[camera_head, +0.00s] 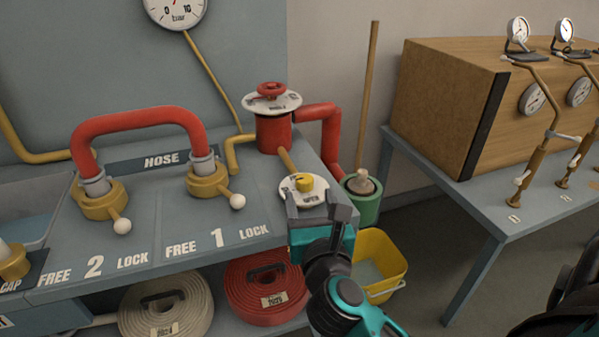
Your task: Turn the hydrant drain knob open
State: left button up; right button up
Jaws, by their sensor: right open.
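The yellow drain knob (304,183) sits on a round white dial plate (288,196) near the right end of the grey bench. Its pointer is toward the left of the dial; the lettering is too small to read surely. Behind it stands the red hydrant (273,134) with a red handwheel (271,89) over a white dial. My right gripper (318,207) is open and empty, just in front of the knob, its fingers overlapping the dial's near edge. I cannot tell whether they touch the dial. My left gripper is not in view.
A red hose (137,122) bridges two yellow couplings on the bench, each with a white-balled lever. A red pipe (331,135) runs down to a green pot (363,203) with a wooden pole. A yellow bucket (385,262) stands below. A second table (470,204) is at right.

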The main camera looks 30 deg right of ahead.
aim_at(303, 174)
jog(key=x, duration=0.9)
jog(key=shift+c, duration=0.2)
jog(key=c, duration=0.9)
